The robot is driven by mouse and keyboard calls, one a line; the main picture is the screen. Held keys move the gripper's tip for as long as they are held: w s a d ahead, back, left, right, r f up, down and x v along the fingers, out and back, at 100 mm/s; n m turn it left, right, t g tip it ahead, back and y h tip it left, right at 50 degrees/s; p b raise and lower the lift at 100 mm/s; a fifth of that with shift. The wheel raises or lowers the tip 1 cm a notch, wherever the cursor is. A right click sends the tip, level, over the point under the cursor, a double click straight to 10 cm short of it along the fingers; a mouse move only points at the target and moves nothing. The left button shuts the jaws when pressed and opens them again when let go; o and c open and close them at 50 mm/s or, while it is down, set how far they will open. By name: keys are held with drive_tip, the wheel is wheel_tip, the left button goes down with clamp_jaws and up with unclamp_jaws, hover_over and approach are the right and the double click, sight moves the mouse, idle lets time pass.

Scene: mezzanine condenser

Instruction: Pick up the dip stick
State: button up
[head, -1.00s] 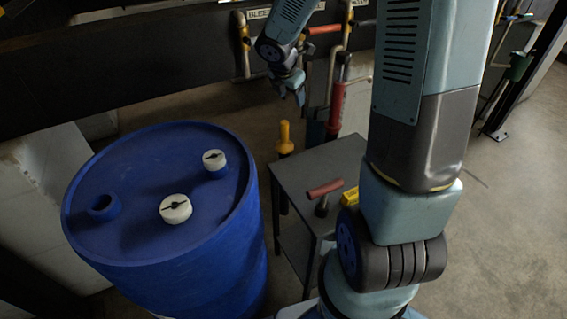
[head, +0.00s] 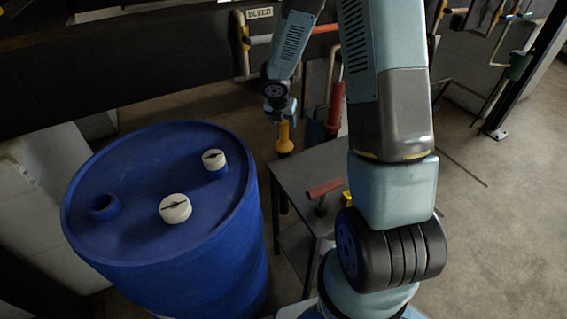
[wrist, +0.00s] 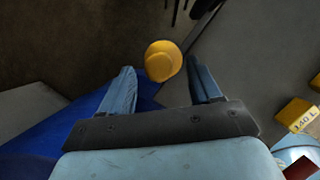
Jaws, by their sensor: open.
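A yellow-handled upright stick, which looks like the dip stick (head: 284,138), stands at the left edge of the small grey table. My gripper (wrist: 161,68) is open with a finger on each side of the top. In the head view my gripper (head: 281,114) is right at the top of the yellow handle. I cannot tell whether the fingers touch it.
A big blue drum (head: 140,240) with two white caps stands to the left. The grey table (head: 293,178) holds a red-handled tool (head: 324,188) and a yellow block marked 140 L (wrist: 296,113). Red-handled pipework (head: 336,105) and a dark beam stand behind.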

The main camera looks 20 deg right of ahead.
sight(285, 131)
drive_tip(key=shift+x, duration=3.2)
drive_tip(key=shift+s+a+f, duration=0.1)
drive_tip(key=shift+s+a, duration=0.05)
drive_tip(key=shift+c, duration=0.4)
clamp_jaws()
